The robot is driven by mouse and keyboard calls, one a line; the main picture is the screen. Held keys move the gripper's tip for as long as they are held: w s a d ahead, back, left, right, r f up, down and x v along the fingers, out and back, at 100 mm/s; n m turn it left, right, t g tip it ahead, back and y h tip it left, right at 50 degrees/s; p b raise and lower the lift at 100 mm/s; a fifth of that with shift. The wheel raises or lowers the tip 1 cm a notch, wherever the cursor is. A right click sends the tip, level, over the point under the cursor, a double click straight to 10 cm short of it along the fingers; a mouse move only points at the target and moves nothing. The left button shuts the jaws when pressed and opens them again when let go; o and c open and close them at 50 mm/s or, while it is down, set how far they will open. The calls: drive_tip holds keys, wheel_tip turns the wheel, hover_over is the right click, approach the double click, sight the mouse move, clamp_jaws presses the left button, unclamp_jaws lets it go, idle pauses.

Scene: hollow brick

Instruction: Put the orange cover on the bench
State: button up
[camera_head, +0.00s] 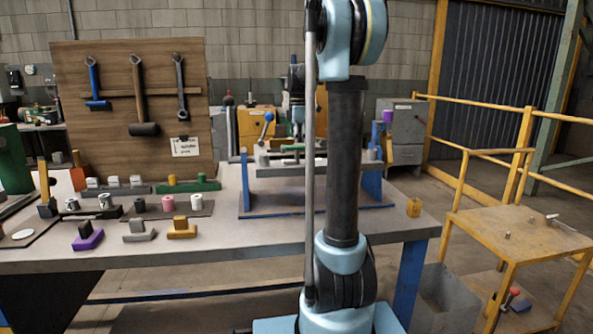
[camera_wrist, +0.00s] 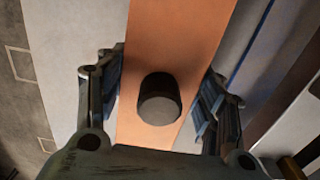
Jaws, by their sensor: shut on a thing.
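In the wrist view the orange cover (camera_wrist: 165,45) is a flat orange panel with a dark round knob (camera_wrist: 159,98) standing up from it. My gripper (camera_wrist: 160,82) has one finger at each long edge of the cover and is shut on it. Both ends of the cover run out of sight. In the head view the bench (camera_head: 230,236) is a long light-grey worktop with blue legs. My arm's column stands in front of its right part, and I cannot make out my gripper or the held cover clearly there.
Several small blocks and holders line the bench's left half, including a purple block (camera_head: 88,239) and a yellow one (camera_head: 181,228). A tool board (camera_head: 110,110) stands behind. A blue-edged fixture (camera_head: 270,206) is near my arm. A yellow cart (camera_head: 520,232) and railing are right.

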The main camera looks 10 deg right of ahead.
drive_tip(key=shift+f, duration=3.7)
drive_tip(key=shift+f, duration=0.1)
drive_tip(key=o, duration=1.1)
drive_tip(key=shift+o, duration=0.2)
wheel_tip(320, 180, up, 12)
drive_tip(key=shift+r, duration=0.1)
drive_tip(key=shift+d, duration=0.1)
